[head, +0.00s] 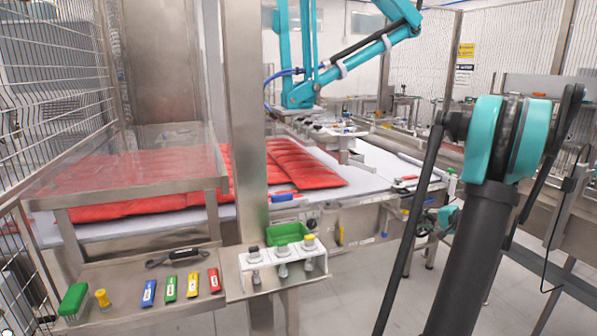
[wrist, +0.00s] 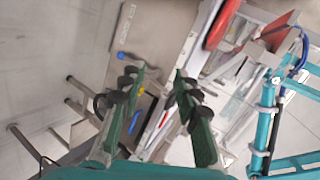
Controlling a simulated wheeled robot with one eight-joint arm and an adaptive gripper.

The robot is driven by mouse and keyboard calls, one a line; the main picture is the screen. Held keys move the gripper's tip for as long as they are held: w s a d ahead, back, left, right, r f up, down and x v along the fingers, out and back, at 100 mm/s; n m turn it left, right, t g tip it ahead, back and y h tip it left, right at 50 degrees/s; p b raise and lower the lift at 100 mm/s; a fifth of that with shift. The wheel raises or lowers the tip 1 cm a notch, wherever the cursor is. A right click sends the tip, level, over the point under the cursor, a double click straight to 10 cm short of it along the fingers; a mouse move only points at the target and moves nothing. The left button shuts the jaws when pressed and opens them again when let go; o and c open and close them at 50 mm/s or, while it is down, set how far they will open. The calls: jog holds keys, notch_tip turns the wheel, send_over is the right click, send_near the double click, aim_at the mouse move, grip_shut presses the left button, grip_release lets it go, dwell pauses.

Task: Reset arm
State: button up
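My gripper (wrist: 158,82) shows in the wrist view with two green fingers with dark pads. The fingers stand apart and nothing is held between them; a metal surface shows past them. My gripper is not in the head view. In the head view, a dark and teal arm part, which seems to be mine, rises at the right.
A teal picker arm (head: 358,59) hangs over a white table with red bags (head: 290,165); it also shows in the wrist view (wrist: 263,132). A metal post (head: 243,120) stands before it.

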jog(key=s+a+f+n+g+h, duration=0.1)
jog(key=s+a+f+n+g, duration=0.15)
jog(key=s+a, duration=0.5)
jog(key=s+a+f+n+g, duration=0.1)
jog(key=s+a+n+g, duration=0.2)
jog(key=a, duration=0.8)
jog(key=s+a+f+n+h, duration=0.2)
jog(key=s+a+f, duration=0.1)
jog(key=s, duration=0.7)
jog(key=s+a+f+n+g+h, duration=0.1)
jog(key=s+a+f+n+h, duration=0.1)
jog(key=s, duration=0.9)
jog(key=shift+a+f+n+h, duration=0.4)
jog(key=shift+f+n, duration=0.45)
jog(key=shift+f, duration=0.05)
jog(key=shift+o, duration=0.4)
jog(key=shift+w+g, duration=0.1)
jog(key=shift+g, duration=0.15)
